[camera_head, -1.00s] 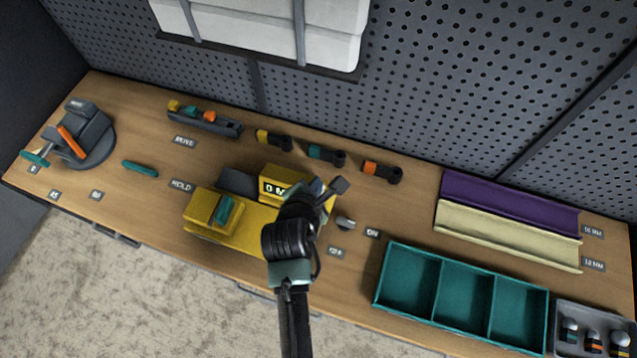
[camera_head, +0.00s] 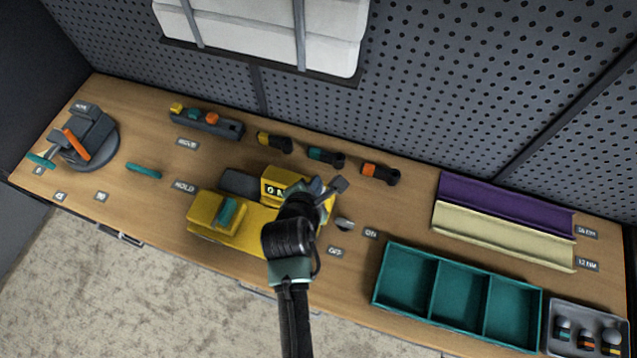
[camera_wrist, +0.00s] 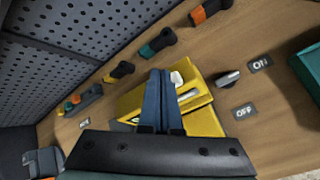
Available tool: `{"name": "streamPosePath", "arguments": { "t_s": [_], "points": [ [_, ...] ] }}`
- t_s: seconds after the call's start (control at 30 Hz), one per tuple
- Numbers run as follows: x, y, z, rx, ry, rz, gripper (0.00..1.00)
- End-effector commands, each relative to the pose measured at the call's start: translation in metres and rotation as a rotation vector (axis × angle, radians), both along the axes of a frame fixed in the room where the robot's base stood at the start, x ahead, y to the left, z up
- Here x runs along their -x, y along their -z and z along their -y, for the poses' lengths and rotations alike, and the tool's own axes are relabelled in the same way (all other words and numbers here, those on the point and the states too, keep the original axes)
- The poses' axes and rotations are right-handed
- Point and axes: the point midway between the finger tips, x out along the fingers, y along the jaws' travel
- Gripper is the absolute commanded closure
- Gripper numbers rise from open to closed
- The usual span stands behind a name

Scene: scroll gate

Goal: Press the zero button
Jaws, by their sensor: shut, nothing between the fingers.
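The yellow machine (camera_head: 225,228) stands in the middle of the workbench, with a small display (camera_head: 274,189) on its raised housing. In the wrist view the yellow housing (camera_wrist: 205,122) lies under and to the right of my fingers. A small white button-like part (camera_wrist: 177,79) shows on it, right beside my fingertips; I cannot read a mark on it, nor tell if the fingers touch it. My gripper (camera_head: 317,186) is above the housing's right end, its blue fingers (camera_wrist: 160,74) shut and empty. My arm hides part of the housing in the head view.
A grey switch knob (camera_wrist: 228,79) sits right of the machine by the ON and OFF labels. Several dark-handled tools (camera_head: 326,156) lie behind it. A teal tray (camera_head: 405,307) and purple and cream channels (camera_head: 505,207) are at right; a vise (camera_head: 88,140) is at far left.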

Motion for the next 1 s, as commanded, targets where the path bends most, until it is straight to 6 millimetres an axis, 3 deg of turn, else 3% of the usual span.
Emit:
{"name": "streamPosePath", "arguments": {
  "t_s": [0.27, 0.8, 1.0],
  "points": [
    [0.0, -0.003, 0.0, 0.0, -0.001, 0.001, 1.0],
    [0.0, -0.051, 0.0, 0.0, 0.0, 0.001, 1.0],
    [0.0, -0.05, 0.0, 0.0, 0.0, 0.001, 1.0]
  ]
}}
